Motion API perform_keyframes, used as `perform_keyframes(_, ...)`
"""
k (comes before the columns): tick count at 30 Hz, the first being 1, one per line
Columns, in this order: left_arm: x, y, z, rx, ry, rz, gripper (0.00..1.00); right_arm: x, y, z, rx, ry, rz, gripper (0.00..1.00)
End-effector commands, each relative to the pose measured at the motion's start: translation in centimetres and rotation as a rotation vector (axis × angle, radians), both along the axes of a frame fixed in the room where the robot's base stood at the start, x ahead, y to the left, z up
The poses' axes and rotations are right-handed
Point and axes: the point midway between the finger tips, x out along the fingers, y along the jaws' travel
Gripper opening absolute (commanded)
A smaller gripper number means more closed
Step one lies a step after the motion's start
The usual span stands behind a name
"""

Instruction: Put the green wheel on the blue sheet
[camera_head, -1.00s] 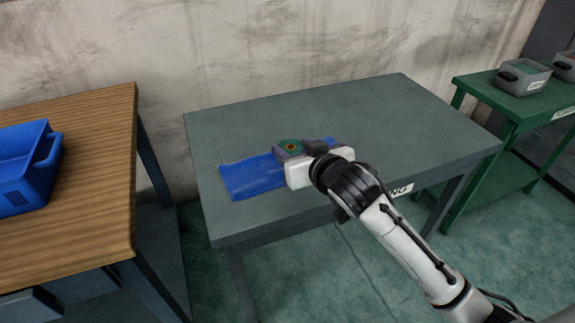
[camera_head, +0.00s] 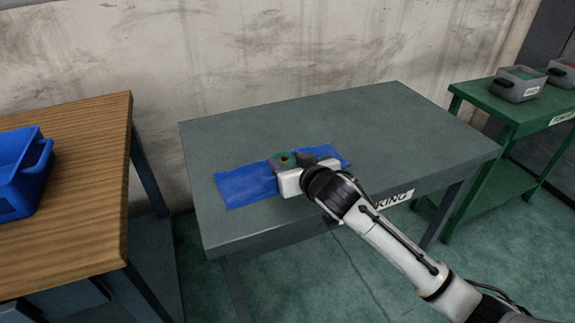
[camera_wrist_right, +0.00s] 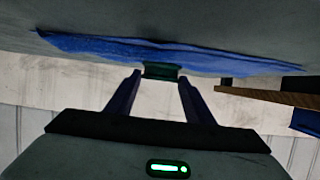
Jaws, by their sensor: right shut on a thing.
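The green wheel (camera_head: 287,158) has a dark centre with a reddish ring and is held between the fingers of my right gripper (camera_head: 288,163). In the right wrist view the wheel (camera_wrist_right: 161,71) shows edge-on between the two fingertips. The blue sheet (camera_head: 245,185) lies flat on the grey table, and the wheel is over its middle. I cannot tell whether the wheel touches the sheet. My gripper hides part of the sheet's near edge. My left gripper is not in view.
The grey table (camera_head: 370,122) is otherwise bare. A wooden table (camera_head: 85,190) with a blue bin (camera_head: 22,180) stands at the left. A green table (camera_head: 495,105) with grey bins (camera_head: 521,84) stands at the right. A wall is behind.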

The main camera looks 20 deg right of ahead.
Motion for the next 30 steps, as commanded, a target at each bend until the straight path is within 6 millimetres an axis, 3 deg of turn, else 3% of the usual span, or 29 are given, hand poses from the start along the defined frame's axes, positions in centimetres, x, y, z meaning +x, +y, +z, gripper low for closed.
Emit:
perform_keyframes(26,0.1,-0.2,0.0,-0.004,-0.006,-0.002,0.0,0.1,0.0,-1.6,0.001,-0.007,0.001,0.07)
perform_keyframes(27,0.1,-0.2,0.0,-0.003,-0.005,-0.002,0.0,0.0,0.0,-1.9,0.0,0.001,0.0,0.53)
perform_keyframes(30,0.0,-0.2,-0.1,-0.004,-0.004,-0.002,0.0,0.0,0.0,-1.9,0.0,0.001,0.001,0.67)
